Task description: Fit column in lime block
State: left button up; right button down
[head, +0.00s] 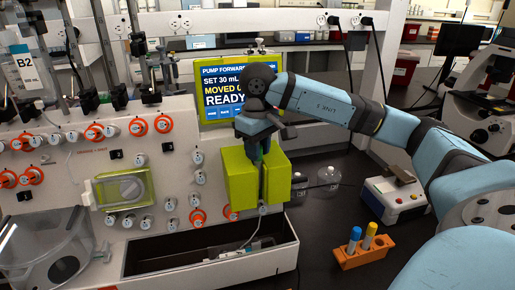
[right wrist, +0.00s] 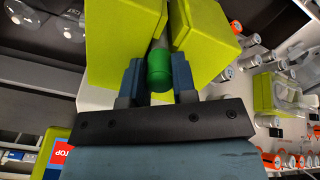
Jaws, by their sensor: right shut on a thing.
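The lime block (head: 239,178) is mounted on the front of the white machine, with a vertical gap between its two parts. It also shows in the right wrist view (right wrist: 118,35). My right gripper (head: 262,150) is at the top of this gap, shut on the column. In the right wrist view, the column's green cap (right wrist: 159,72) is between the two blue fingers. Its grey shaft runs into the gap between the lime parts. I cannot tell how firmly the column sits against the block. My left gripper is not in view.
A blue pump screen (head: 225,88) reading READY stands behind the block. An open trough (head: 215,250) lies below it. To the right are glass bottles (head: 328,178), a white device (head: 394,197) and an orange rack (head: 362,252) with blue-capped and yellow-capped tubes.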

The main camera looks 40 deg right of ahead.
jog(key=c, duration=0.8)
grip_release()
jog(key=shift+c, duration=0.2)
jog(key=shift+r, duration=0.1)
notch_tip(320, 180, up, 14)
jog(key=p, duration=0.2)
jog(key=shift+p, duration=0.35)
